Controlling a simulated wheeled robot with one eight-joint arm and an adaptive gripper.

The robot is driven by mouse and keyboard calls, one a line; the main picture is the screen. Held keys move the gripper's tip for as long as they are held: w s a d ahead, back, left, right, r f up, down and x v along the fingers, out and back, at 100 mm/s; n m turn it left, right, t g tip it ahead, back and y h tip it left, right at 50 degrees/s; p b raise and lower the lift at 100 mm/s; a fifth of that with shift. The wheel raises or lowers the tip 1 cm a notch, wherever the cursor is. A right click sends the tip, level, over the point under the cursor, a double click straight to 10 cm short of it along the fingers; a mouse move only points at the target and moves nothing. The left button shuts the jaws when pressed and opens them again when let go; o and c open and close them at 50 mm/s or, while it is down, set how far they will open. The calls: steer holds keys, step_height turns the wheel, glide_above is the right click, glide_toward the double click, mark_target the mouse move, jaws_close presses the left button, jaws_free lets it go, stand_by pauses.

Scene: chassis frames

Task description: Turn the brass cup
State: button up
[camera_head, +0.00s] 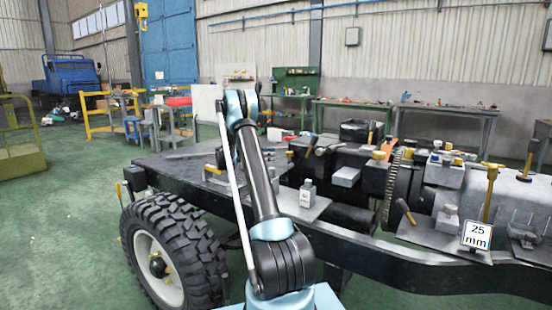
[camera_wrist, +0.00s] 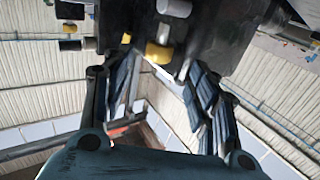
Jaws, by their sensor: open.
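In the wrist view, a short yellow, brass-coloured round piece (camera_wrist: 158,53) sits on the dark chassis assembly, just beyond and between my fingertips; it looks like the brass cup. My gripper (camera_wrist: 160,72) is open, with a dark finger on each side and a visible gap between them. I cannot tell whether either finger touches the piece. In the head view, several yellow caps stand on the chassis, one of them on a dark block (camera_head: 379,155); I cannot tell which is the cup. My gripper cannot be made out there.
The black chassis frame (camera_head: 400,258) with a big tyre (camera_head: 172,250) fills the front. A grey bottle (camera_head: 307,193), a hammer (camera_head: 528,160), a "25 mm" sign (camera_head: 477,235) and a toothed ring (camera_head: 393,187) crowd it. Green floor lies open at left.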

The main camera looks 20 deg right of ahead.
steer(key=shift+a, duration=0.25)
steer(key=s+a+n+t, duration=0.2)
steer(key=n, duration=0.9)
steer(key=s+a+n+t, duration=0.1)
steer(key=a+n+t, duration=0.2)
steer(key=n, duration=0.7)
steer(key=n+t, duration=0.4)
steer(key=n, duration=1.7)
glide_toward(290, 157)
steer(key=w+x, duration=0.1)
steer(key=x, duration=0.7)
steer(key=shift+w+r, duration=0.3)
steer(key=shift+w, duration=0.15)
